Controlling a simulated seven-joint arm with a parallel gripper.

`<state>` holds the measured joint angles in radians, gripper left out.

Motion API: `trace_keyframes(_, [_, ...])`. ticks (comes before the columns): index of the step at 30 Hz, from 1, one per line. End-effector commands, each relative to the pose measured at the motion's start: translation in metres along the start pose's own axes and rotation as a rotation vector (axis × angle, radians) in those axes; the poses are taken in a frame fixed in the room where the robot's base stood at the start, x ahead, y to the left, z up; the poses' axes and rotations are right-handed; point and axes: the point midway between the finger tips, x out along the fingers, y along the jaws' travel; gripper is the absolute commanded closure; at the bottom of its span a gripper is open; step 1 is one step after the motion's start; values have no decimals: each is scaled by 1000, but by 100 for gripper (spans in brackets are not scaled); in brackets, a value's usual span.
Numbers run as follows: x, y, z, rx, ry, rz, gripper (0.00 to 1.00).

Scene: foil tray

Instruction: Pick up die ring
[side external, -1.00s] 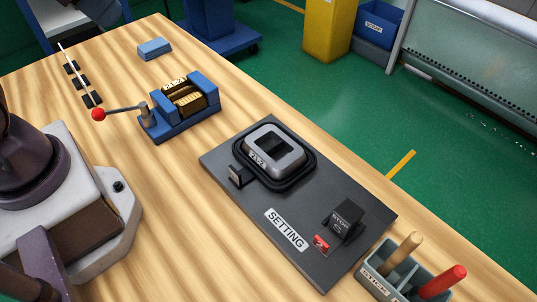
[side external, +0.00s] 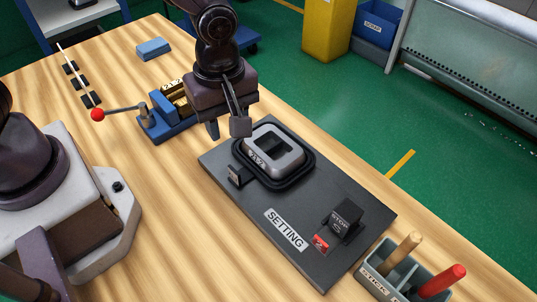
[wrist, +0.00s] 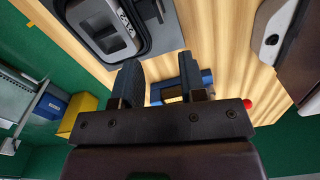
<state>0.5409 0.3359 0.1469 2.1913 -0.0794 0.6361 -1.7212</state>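The die ring (side external: 291,148) is a grey metal rounded-square ring with a dark opening and a small number label. It sits in a black recessed seat (side external: 305,178) on the dark setting plate (side external: 250,204). In the wrist view the die ring (wrist: 92,12) shows at the upper left, beyond the fingers. My gripper (side external: 226,128) hangs above the plate's far left end, to the left of the ring and apart from it. Its fingers also show in the wrist view (wrist: 163,84), spread with nothing held between them.
A black STOP block (side external: 346,216) and a red tag (side external: 321,242) are on the plate. A tool holder (side external: 398,268) stands at the lower right.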

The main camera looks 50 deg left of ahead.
Motion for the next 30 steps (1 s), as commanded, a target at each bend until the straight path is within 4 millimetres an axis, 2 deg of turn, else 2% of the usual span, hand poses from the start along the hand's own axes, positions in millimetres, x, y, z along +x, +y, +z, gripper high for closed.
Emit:
trace_keyframes(3, [-1,3,1,-134,-6,16,62])
trace_keyframes(7, [6,2,0,-188,-5,13,62])
trace_keyframes(16, [60,3,0,-191,-4,10,62])
trace_keyframes(25, [84,3,2,-188,-5,13,62])
trace_keyframes(30, [111,0,5,-187,-5,10,62])
